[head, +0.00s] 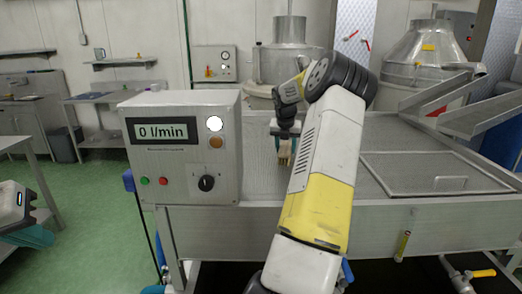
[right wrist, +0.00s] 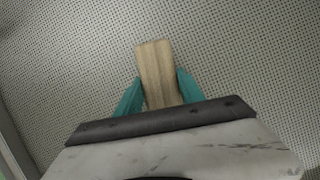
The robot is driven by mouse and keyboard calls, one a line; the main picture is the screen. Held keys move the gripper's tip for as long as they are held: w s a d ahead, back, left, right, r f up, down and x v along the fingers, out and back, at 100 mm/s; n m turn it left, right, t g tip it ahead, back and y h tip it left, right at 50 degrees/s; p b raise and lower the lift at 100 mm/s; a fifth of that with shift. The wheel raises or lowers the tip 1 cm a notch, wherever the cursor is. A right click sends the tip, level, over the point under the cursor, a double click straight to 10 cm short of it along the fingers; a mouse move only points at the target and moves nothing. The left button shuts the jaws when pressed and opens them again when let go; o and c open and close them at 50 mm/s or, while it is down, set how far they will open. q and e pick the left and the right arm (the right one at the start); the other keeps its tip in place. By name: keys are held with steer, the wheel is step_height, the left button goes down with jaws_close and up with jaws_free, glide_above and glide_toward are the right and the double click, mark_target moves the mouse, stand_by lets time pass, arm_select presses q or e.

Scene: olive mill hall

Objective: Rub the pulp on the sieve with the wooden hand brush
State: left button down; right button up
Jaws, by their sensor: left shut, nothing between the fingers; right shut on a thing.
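My right gripper (head: 285,136) reaches over the steel basin, shut on the wooden hand brush (head: 284,149). In the right wrist view the brush's pale wooden block (right wrist: 157,72) sits between the teal fingers, above the perforated sieve sheet (right wrist: 235,60). The sieve sheet also shows in the head view (head: 260,183) around the brush. I cannot tell whether the bristles touch it. I make out no pulp; my arm covers part of the sheet. My left gripper (head: 35,238) is shut and empty at the left edge, away from the basin.
A control box (head: 184,148) reading "0 l/min" stands at the basin's left end, close to the brush. A mesh panel with a handle (head: 435,172) covers the right part. Steel vessels (head: 285,62) stand behind. The green floor (head: 90,215) at left is free.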

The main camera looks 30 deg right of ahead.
steer(key=shift+w+d+f, duration=0.1)
steer(key=shift+w+d, duration=0.15)
steer(key=shift+w, duration=0.25)
steer(key=shift+r, duration=3.1)
steer(key=shift+r, duration=0.1)
steer(key=shift+r, duration=1.4)
